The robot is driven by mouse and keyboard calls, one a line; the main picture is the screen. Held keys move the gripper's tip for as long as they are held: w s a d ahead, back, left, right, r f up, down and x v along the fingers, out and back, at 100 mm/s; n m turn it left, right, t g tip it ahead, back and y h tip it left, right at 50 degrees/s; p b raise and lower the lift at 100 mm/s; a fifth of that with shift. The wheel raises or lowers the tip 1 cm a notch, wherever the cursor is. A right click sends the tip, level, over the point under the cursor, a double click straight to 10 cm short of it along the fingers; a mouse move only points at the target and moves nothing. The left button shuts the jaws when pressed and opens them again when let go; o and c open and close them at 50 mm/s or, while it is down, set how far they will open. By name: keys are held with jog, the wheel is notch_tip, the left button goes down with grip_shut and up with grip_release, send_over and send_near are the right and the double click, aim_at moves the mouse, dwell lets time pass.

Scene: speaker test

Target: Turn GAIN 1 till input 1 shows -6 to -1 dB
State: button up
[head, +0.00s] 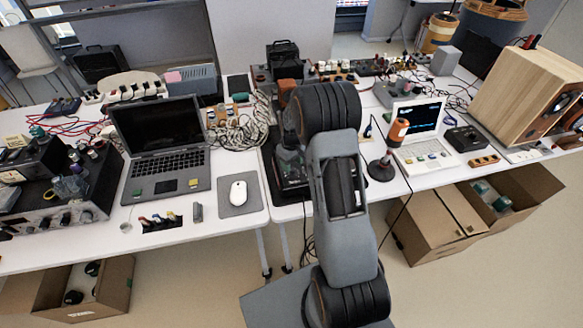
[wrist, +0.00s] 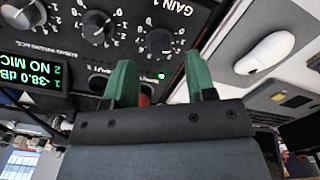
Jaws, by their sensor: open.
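The GAIN 1 knob (wrist: 160,40) is a dark round knob with a numbered scale on a black panel in the wrist view, where the lettering is upside down. My gripper (wrist: 160,73) has two green fingertips, spread apart and empty, just below the knob in the picture and not around it. A small green light shows between them. The display (wrist: 32,72) reads -38.0 dB for input 1 and NO MIC for input 2. In the head view my arm partly covers a black device (head: 289,172), and my gripper is hidden.
Two more knobs, one in the middle (wrist: 97,26) and one at the corner (wrist: 22,13), sit left of GAIN 1. A white mouse (head: 238,192) and a grey laptop (head: 160,150) stand left of the device. A lamp-like orange-topped stand (head: 382,168) is on its right.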

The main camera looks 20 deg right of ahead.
aim_at(292, 169)
jog(key=shift+f, duration=1.7)
jog(key=c, duration=0.9)
jog(key=shift+m, duration=0.3)
